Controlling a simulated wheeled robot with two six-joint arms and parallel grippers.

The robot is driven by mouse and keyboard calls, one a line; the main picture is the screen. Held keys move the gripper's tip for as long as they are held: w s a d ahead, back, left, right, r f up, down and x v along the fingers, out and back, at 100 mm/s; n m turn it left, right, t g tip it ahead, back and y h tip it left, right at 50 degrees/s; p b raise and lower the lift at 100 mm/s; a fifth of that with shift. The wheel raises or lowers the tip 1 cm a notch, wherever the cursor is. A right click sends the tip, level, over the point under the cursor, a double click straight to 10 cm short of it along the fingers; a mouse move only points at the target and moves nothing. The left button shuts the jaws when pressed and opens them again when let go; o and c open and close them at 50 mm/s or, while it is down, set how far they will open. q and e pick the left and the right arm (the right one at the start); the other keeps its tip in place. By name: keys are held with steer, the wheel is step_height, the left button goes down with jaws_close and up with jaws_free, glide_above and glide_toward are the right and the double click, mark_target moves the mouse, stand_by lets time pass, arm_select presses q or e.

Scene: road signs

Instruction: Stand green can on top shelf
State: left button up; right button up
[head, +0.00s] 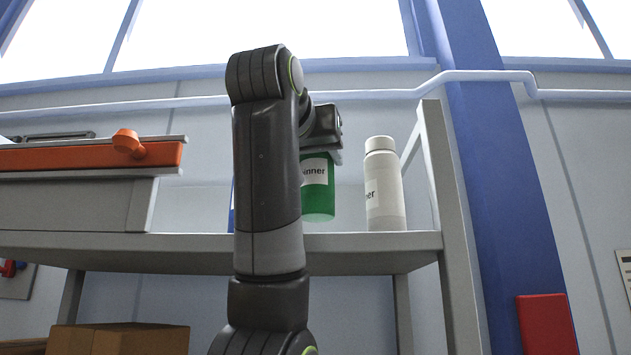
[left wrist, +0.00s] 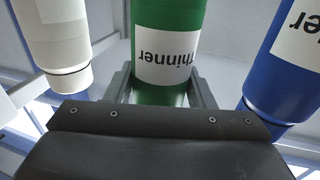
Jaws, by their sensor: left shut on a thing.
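The green can (head: 319,202) has a white "Thinner" label and hangs upright under my left gripper (head: 321,158), over the top shelf (head: 375,243). The gripper is shut on the can's upper part. In the left wrist view the green can (left wrist: 168,30) sits between the two fingers (left wrist: 163,88), its label upside down. My own arm hides part of the can in the head view. I cannot tell whether its base touches the shelf. My right gripper is not in view.
A white can (head: 384,185) stands just right of the green can. A blue can (left wrist: 292,65) is on its other side, mostly hidden by my arm in the head view. A grey case with an orange front (head: 90,157) fills the shelf's left. A shelf post (head: 447,200) stands right.

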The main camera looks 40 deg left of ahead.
mark_target(312, 173)
arm_select(q)
steer(key=shift+s+f, duration=0.1)
steer(key=shift+s+d+f, duration=0.1)
steer(key=shift+s+f, duration=0.1)
steer(key=shift+f, duration=0.05)
steer(key=shift+s+d+f, duration=0.15)
steer(key=shift+s+f, duration=0.05)
steer(key=shift+f, duration=0.6)
steer(key=shift+w+a+f, duration=0.2)
steer(key=shift+w+f, duration=0.05)
steer(key=shift+f, duration=0.45)
steer(key=shift+s+d, duration=0.1)
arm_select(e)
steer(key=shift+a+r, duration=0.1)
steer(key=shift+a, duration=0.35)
arm_select(q)
steer(key=shift+s, duration=0.1)
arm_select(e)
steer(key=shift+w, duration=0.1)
